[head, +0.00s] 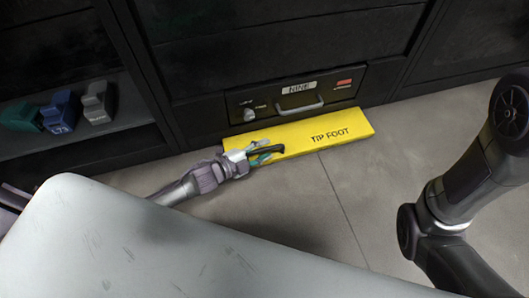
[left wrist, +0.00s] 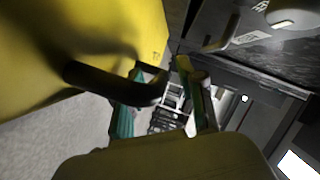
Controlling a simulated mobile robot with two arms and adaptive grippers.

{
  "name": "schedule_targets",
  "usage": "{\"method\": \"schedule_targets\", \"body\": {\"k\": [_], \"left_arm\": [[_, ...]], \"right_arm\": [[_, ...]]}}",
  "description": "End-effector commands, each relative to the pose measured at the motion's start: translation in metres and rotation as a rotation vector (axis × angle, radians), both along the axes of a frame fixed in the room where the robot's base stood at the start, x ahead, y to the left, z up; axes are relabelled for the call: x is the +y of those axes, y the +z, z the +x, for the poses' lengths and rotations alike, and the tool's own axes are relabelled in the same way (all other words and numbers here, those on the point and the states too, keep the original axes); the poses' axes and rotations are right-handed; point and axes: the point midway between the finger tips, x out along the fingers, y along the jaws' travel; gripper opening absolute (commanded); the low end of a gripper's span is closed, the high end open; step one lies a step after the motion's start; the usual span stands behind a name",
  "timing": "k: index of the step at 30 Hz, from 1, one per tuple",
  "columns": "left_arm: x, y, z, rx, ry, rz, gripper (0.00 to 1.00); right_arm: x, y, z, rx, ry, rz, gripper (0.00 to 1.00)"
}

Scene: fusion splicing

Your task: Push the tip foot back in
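The tip foot (head: 340,124) is a yellow slab lettered "TIP FOOT", sticking out from under the dark cabinet at floor level. It fills the upper left of the left wrist view (left wrist: 50,40). A black handle (left wrist: 100,82) runs from it to my left gripper (left wrist: 165,75). My left gripper also shows in the head view (head: 266,153), at the slab's front left part. Its two green-padded fingers stand apart, with the handle's end by the left fingertip; firm contact cannot be told. My right gripper is out of view; only part of that arm shows at the right.
Above the tip foot is a black panel (head: 265,98) with a knob, a grey handle (head: 299,109) and a label. Green, blue and grey blocks (head: 60,112) sit on a shelf at left. Grey floor (head: 360,190) is clear in front of the slab.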

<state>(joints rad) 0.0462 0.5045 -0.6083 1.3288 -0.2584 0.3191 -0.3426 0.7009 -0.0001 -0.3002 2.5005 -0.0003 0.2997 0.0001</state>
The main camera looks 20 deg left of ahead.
Motion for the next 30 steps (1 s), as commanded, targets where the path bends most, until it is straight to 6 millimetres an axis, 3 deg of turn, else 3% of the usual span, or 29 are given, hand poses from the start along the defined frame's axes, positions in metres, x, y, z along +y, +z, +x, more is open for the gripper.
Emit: {"method": "schedule_targets", "body": {"k": [11,18,30], "left_arm": [[-0.0043,-0.0011,0.0051,0.001,0.0,0.0,0.39],[-0.0041,-0.0012,0.0049,0.001,0.0,0.0,0.01],[-0.0038,-0.0009,0.0049,0.001,0.0,0.001,0.0]], "right_arm": [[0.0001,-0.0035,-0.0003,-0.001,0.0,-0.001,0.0],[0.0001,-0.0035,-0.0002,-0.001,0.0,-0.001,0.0],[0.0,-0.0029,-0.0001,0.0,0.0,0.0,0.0]]}}
